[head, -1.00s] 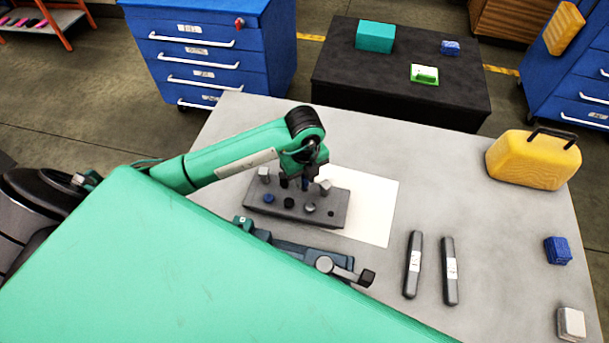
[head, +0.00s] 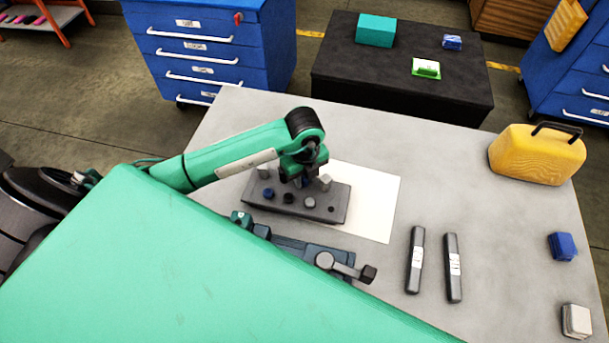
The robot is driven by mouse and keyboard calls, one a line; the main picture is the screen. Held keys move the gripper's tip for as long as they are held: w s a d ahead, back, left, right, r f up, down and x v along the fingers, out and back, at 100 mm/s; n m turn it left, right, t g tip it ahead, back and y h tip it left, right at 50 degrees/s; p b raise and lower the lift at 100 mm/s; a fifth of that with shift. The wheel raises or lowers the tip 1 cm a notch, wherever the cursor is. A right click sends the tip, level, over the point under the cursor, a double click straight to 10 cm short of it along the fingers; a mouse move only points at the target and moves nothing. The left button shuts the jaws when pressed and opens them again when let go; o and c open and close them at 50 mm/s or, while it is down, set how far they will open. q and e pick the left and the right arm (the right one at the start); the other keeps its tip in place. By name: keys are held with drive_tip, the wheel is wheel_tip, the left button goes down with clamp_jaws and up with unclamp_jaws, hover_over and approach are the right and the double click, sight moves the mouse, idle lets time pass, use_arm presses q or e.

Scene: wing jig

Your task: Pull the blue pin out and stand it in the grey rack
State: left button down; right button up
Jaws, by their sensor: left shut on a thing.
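The grey rack (head: 290,212) lies on the table with several pin tops in two rows. A blue pin top (head: 268,193) shows in its front row at the left, beside a black one (head: 289,198) and a grey one (head: 309,202). A dark empty hole (head: 331,208) shows at the front right. My left gripper (head: 304,178) points down over the rack's back row, shut on a blue pin (head: 305,183). Only a sliver of that pin shows; whether its lower end is in a hole is hidden. My right gripper is not in view.
A white sheet (head: 375,205) lies under the rack's right side. A dark clamp fixture (head: 300,248) stands in front. Two dark labelled bars (head: 416,260) (head: 453,268), a yellow case (head: 537,157), a blue block (head: 562,246) and a white block (head: 576,320) are to the right.

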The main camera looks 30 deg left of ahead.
use_arm(q)
drive_tip(key=c, duration=1.1)
unclamp_jaws()
drive_tip(key=shift+r+b, duration=0.65)
drive_tip(key=shift+r, duration=6.2)
wheel_tip(320, 180, up, 7)
drive_tip(key=p, duration=0.5)
drive_tip(key=shift+p, duration=0.35)
